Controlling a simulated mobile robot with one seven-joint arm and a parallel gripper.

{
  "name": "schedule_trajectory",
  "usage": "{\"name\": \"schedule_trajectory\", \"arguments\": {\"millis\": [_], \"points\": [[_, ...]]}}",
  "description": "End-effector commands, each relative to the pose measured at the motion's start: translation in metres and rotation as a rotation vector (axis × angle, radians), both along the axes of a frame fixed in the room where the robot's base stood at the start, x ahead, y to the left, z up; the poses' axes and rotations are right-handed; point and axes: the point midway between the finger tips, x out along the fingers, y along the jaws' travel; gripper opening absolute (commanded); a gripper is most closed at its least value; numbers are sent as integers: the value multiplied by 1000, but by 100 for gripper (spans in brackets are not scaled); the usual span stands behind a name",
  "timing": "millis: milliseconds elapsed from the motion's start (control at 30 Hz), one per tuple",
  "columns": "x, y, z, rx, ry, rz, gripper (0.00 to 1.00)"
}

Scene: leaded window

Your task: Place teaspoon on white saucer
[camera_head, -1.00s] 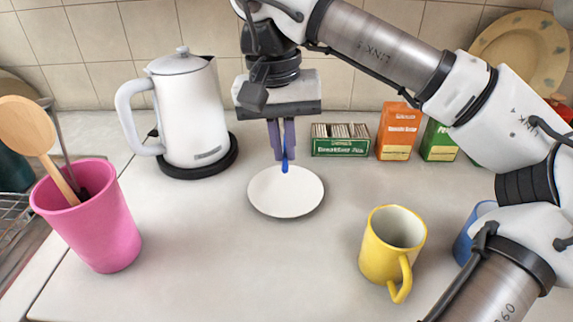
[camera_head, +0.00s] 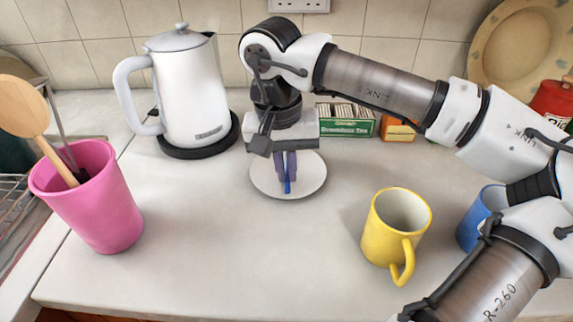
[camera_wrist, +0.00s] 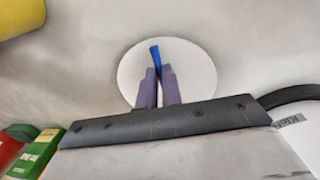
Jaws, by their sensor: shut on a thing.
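The white saucer (camera_head: 308,183) lies flat on the counter in the middle of the head view; it also shows in the wrist view (camera_wrist: 195,72). The teaspoon (camera_head: 288,186) shows as a small blue piece between my fingertips, and in the wrist view (camera_wrist: 155,54) it sticks out past them. My gripper (camera_head: 286,176) points down over the saucer and is shut on the teaspoon. In the wrist view my fingers (camera_wrist: 158,85) overlap the saucer. Much of the teaspoon is hidden by the fingers. I cannot tell whether it touches the saucer.
A white kettle (camera_head: 192,105) stands on its black base at the back left. A pink pot (camera_head: 95,205) with utensils is at the left. A yellow mug (camera_head: 385,235) and a blue mug (camera_head: 468,232) stand at the right. A green tea box (camera_head: 347,128) is behind. The front counter is clear.

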Motion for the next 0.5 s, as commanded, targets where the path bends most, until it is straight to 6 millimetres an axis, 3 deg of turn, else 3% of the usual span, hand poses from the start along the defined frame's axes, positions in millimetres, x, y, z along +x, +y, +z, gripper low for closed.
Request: {"name": "schedule_trajectory", "arguments": {"millis": [400,500], "points": [[0,0,-9,-1,0,0,0],[0,0,-7,-1,0,0,17]]}}
